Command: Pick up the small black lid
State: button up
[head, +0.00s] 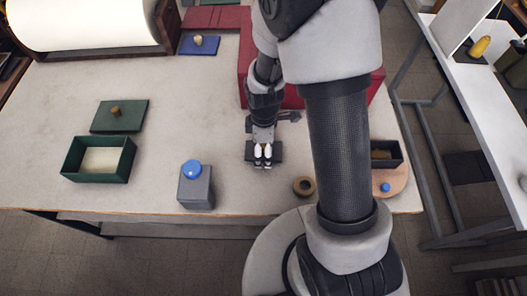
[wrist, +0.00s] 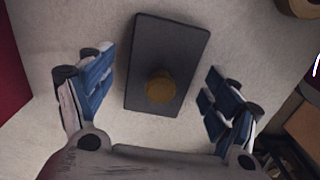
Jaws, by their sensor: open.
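The small black lid (wrist: 165,50) lies flat on the table in the wrist view, a dark rectangle with a round brown knob (wrist: 160,87) on top. In the head view the lid (head: 249,152) is partly hidden under my gripper (head: 263,158). My gripper (wrist: 158,72) is open and empty, its blue-padded fingers apart on the lid's left and right sides. The fingers do not appear to touch the lid or knob; their exact height above it is unclear.
A red box (head: 244,78) stands behind my gripper. A tape roll (head: 304,186), an open black box (head: 400,153) and a grey box with a blue knob (head: 196,188) are nearby.

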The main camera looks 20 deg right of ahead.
jog(key=shift+f, duration=0.15)
jog(key=shift+c, duration=0.6)
jog(key=c, duration=1)
